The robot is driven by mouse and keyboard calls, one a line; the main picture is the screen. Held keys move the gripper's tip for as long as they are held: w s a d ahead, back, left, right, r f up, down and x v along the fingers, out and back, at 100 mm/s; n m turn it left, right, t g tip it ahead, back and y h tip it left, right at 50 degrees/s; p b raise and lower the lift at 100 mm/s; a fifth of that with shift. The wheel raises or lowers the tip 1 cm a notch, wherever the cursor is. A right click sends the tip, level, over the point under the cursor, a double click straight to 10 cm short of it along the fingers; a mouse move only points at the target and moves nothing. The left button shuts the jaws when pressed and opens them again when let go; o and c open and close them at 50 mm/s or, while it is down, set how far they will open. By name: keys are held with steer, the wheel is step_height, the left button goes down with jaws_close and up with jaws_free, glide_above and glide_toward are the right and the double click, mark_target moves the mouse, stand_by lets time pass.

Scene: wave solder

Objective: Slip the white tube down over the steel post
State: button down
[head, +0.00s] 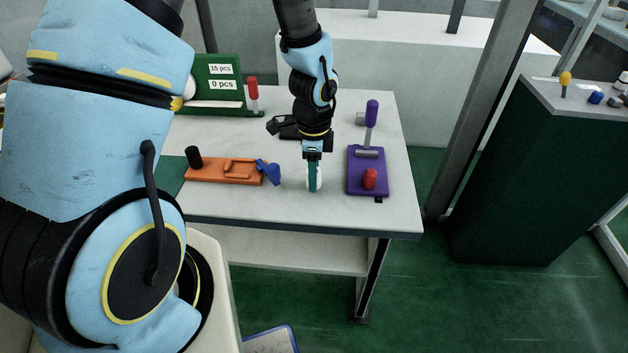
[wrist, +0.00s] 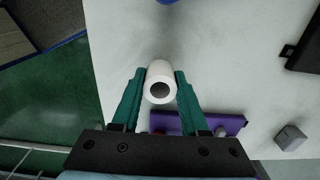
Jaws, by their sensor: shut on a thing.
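The white tube (wrist: 160,72) is held between the green fingers of my gripper (wrist: 161,88) in the wrist view, its dark bore facing the camera. In the head view my gripper (head: 313,182) is upright over the table's front part, left of the purple fixture (head: 354,178). The tube is mostly hidden by the fingers there. The fixture (wrist: 232,124) also shows in the wrist view, beyond the right finger.
A red knob (head: 369,179) stands on the fixture. An orange fixture (head: 215,171) with a black peg (head: 194,157) and a blue part (head: 268,171) lies left of my gripper. A grey block (wrist: 290,137) sits on the white table (head: 400,205). The front edge is close.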

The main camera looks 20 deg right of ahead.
steer(key=shift+r, duration=0.25)
step_height(320, 180, up, 5)
steer(key=p, duration=0.4)
stand_by(0.3)
steer(key=shift+f, duration=0.15)
stand_by(0.4)
